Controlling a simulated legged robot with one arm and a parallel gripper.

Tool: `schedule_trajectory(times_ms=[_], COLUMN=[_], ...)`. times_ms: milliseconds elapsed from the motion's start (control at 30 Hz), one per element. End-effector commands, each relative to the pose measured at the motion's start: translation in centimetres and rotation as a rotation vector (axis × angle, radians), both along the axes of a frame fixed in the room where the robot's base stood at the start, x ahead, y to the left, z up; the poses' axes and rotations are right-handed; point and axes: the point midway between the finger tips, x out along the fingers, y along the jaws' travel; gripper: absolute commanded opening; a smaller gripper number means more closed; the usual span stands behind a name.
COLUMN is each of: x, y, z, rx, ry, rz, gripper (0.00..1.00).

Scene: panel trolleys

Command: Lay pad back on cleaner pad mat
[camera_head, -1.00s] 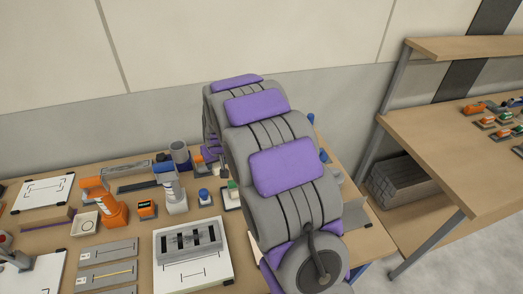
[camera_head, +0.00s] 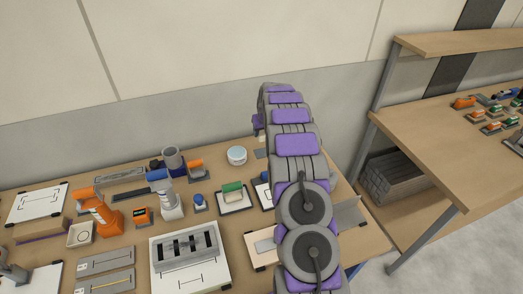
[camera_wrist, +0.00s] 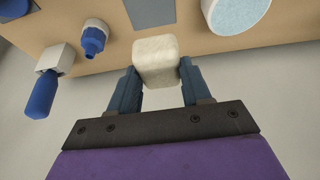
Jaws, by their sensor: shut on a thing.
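My gripper (camera_wrist: 155,88) is shut on a cream, block-shaped pad (camera_wrist: 156,60), which sits between the blue-grey fingertips in the wrist view. The pad appears held clear of the bench. A flat grey rectangle (camera_wrist: 150,11), possibly the cleaner pad mat, lies on the wood beyond the pad at the top of the wrist view. A small grey patch beside my arm in the head view (camera_head: 261,153) may be the same mat. In the head view my arm hides the gripper and the pad.
A round tub with a pale blue top (camera_head: 236,155) stands near the grey patch. A second bench (camera_head: 440,150) is at right.

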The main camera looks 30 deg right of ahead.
Motion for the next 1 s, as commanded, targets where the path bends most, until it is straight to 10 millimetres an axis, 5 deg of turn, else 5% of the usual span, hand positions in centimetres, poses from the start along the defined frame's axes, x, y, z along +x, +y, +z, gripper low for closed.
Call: schedule_trajectory(times_ms=[200,600,900,933,1000], x=[-0.2,-0.2,-0.1,-0.1,-0.1], y=[0.2,0.5,0.1,0.2,0.2], z=[-4.1,-8.6,-8.9,-8.9,-8.8], rx=[0.000,-0.002,0.001,0.000,-0.001], ry=[0.006,0.005,0.001,0.001,0.001], rz=[0.001,0.000,-0.001,-0.001,0.000], gripper=[0.19,0.19,0.19,0.49,0.56])
